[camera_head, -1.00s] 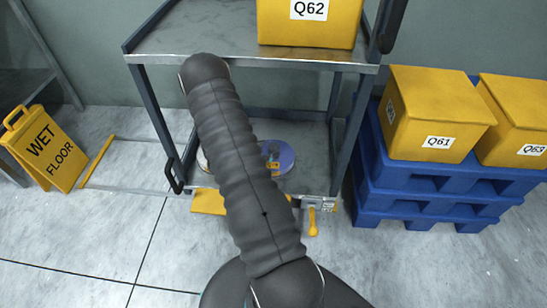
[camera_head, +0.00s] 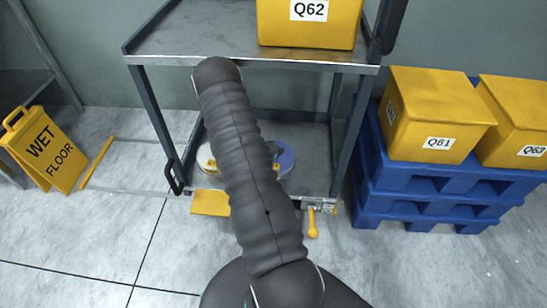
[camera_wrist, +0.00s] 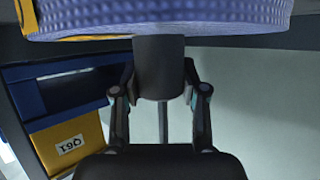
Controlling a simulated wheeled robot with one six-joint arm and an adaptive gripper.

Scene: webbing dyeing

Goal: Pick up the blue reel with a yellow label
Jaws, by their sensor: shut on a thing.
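The blue reel (camera_head: 287,160) is on the lower shelf of the metal cart, partly hidden behind my arm in the head view. A little yellow shows beside the arm there. In the wrist view, which is upside down, the reel's textured blue side (camera_wrist: 190,22) fills the top edge, with a yellow patch at its left. My gripper (camera_wrist: 160,85) is shut on a grey cylindrical post that meets the reel. The gripper is hidden in the head view. Whether the reel touches the shelf cannot be told.
A whitish reel with yellow (camera_head: 206,158) lies left of the blue one. The cart's upper shelf (camera_head: 190,40) is above, carrying yellow box Q62 (camera_head: 308,28). Blue pallets (camera_head: 430,190) with yellow boxes stand right. A wet-floor sign (camera_head: 42,150) stands left.

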